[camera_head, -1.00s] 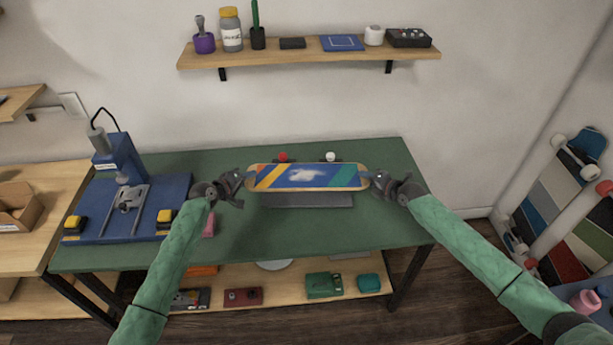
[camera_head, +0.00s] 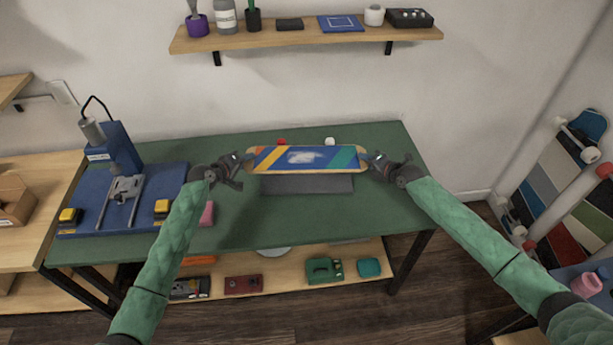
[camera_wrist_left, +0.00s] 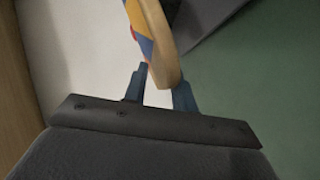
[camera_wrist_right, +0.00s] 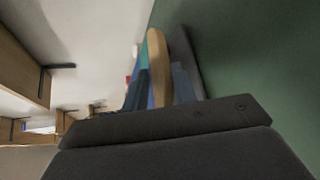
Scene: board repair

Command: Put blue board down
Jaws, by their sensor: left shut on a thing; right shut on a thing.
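The blue board (camera_head: 303,158) is a skateboard deck with yellow, orange and green stripes and a pale worn patch. It is held level between my two grippers above the green workbench, with its printed face toward the head camera. My left gripper (camera_head: 244,160) is shut on its left end; the left wrist view shows the wooden rim (camera_wrist_left: 158,45) between the fingers. My right gripper (camera_head: 370,160) is shut on its right end, and the right wrist view shows that rim (camera_wrist_right: 158,70) between the fingers. A dark grey pad (camera_head: 306,185) lies on the bench just below the board.
The green workbench (camera_head: 300,222) is clear in front of the pad. A blue press (camera_head: 120,190) stands at its left, with a pink item (camera_head: 207,213) nearby. Red and white wheels (camera_head: 330,141) show behind the board. A wall shelf (camera_head: 300,38) hangs above.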

